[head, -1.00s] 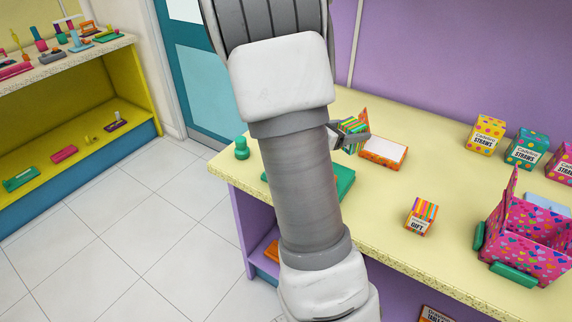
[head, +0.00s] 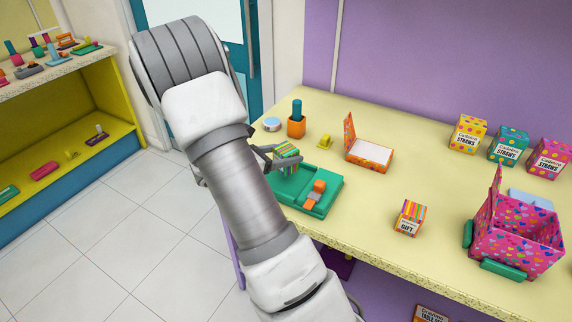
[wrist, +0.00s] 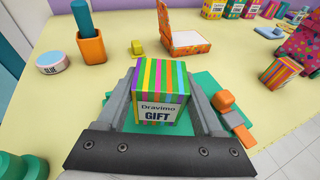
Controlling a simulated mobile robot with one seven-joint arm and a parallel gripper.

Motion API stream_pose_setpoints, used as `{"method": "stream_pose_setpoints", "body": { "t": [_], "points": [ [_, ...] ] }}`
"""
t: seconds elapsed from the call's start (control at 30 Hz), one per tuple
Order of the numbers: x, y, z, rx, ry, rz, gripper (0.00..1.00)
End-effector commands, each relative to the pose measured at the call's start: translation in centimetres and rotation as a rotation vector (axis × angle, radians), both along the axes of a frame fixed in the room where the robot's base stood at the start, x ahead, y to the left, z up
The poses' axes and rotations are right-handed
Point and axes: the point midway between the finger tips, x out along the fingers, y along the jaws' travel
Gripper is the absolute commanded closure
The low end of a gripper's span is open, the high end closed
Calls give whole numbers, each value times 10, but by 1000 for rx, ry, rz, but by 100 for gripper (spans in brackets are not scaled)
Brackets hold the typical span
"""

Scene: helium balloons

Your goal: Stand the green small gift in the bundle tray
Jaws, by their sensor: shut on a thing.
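The green small gift (head: 288,155) is a small box striped in green, yellow, pink and other colours; its front reads "GIFT" in the wrist view (wrist: 160,118). My gripper (wrist: 161,88) is shut on it, one finger on each side, and the box looks upright. In the head view my gripper (head: 281,158) holds it over the back left part of the green tray (head: 333,188), which seems to be the bundle tray. I cannot tell whether the gift's base touches the tray. An orange and grey item (head: 315,194) lies in the tray's front part.
An orange cup with a blue stick (head: 296,126), a round tin (head: 272,125) and a yellow block (head: 324,141) stand behind the tray. An open orange box (head: 369,155) and an orange-striped gift (head: 410,218) are to the right. A pink heart box (head: 520,240) stands farther right.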

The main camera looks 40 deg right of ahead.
Motion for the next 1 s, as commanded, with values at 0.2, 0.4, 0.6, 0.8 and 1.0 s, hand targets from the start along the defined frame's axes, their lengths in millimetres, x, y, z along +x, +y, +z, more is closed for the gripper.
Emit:
{"method": "stream_pose_setpoints", "body": {
  "t": [0.2,0.4,0.6,0.8,1.0],
  "points": [
    [0,0,-29,-1,3,0,100],
    [0,0,-38,-1,-2,0,100],
    [0,0,-40,-1,-1,1,100],
    [0,0,-41,0,0,1,8],
    [0,0,-41,1,0,1,2]
  ]
}}
